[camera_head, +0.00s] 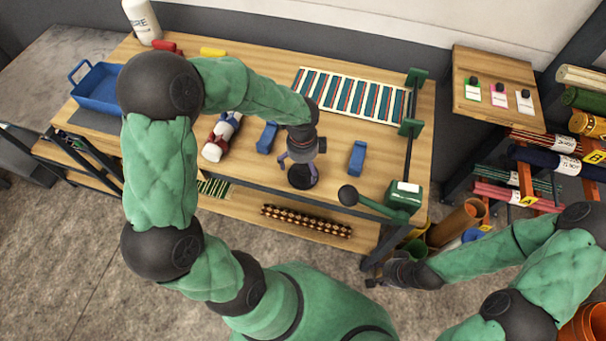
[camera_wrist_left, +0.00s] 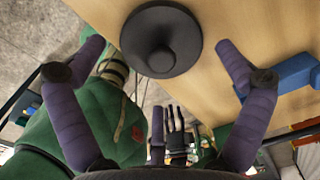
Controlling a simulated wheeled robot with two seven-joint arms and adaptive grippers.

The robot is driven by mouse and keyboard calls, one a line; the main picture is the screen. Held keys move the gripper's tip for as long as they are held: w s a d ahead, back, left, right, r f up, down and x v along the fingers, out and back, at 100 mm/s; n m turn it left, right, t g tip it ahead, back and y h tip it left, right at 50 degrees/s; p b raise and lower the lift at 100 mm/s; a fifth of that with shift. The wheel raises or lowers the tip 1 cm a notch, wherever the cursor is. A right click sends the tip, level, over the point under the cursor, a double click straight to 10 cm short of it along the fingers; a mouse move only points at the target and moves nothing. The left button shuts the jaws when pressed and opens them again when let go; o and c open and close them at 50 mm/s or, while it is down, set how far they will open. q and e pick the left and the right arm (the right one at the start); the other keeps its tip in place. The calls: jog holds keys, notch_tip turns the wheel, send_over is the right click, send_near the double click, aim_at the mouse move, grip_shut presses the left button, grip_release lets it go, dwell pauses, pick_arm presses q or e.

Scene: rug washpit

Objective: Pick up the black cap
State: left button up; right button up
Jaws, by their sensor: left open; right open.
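The black cap (camera_head: 302,178) is a round dark disc lying near the front edge of the wooden table. In the left wrist view the cap (camera_wrist_left: 160,38) shows as a wide disc with a raised round knob in its middle. My left gripper (camera_head: 296,160) is over the cap, with its purple fingers spread wide. In the left wrist view the left gripper (camera_wrist_left: 160,55) has one finger on each side of the cap, apart from it, and holds nothing. My right gripper (camera_head: 378,278) is low at the right, off the table's front edge, and empty.
Blue blocks (camera_head: 357,158) stand either side of the cap. Rolled cloths (camera_head: 222,137) lie to the left, and a blue basket (camera_head: 97,88) farther left. A striped rug piece (camera_head: 352,95) lies behind. A green device (camera_head: 404,196) with a ball-ended lever stands at the right corner.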

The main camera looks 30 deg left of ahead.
aim_at(303, 170)
pick_arm(q)
notch_tip(303, 170, down, 4)
jog(key=shift+f+b, duration=0.1)
jog(key=shift+b, duration=0.5)
jog(key=c, duration=0.6)
